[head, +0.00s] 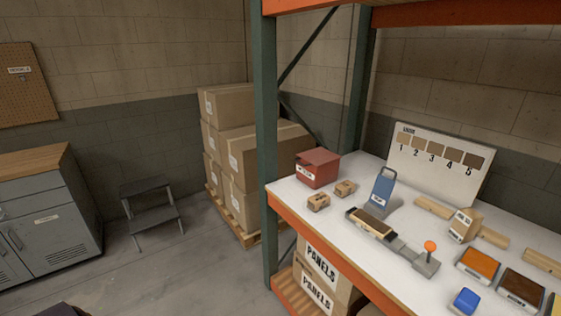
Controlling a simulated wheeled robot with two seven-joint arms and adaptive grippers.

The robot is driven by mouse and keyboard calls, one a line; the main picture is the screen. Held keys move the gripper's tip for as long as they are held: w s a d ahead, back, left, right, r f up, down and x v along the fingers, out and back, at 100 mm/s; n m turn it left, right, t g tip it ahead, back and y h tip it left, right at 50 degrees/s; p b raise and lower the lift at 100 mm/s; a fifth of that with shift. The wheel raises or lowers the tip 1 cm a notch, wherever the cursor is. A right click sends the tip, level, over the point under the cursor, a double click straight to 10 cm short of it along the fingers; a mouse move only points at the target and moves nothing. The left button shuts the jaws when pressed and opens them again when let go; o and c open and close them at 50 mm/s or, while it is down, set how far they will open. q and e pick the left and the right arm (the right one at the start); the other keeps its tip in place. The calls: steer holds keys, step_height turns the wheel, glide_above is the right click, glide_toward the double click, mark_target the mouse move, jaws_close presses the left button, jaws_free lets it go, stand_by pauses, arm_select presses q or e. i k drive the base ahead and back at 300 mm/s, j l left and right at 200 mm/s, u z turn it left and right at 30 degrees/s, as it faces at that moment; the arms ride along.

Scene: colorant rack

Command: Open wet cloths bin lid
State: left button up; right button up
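No bin with a readable wet cloths label shows in the head view. A red box (318,168) with a small white label stands at the far left end of the white shelf top; its top looks closed, and the label is too small to read. I cannot tell whether it is the wet cloths bin. Neither of my grippers is in view.
Stacked cartons (240,185), a step stool (150,210) and a grey cabinet (45,220) stand beyond open floor.

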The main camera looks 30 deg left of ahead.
mark_target(315, 157)
steer(key=i+l+u, duration=0.15)
steer(key=u, duration=0.25)
steer(key=i+l+u, duration=0.1)
steer(key=l+u, duration=0.25)
steer(key=i+l+u, duration=0.1)
steer(key=l+u, duration=0.3)
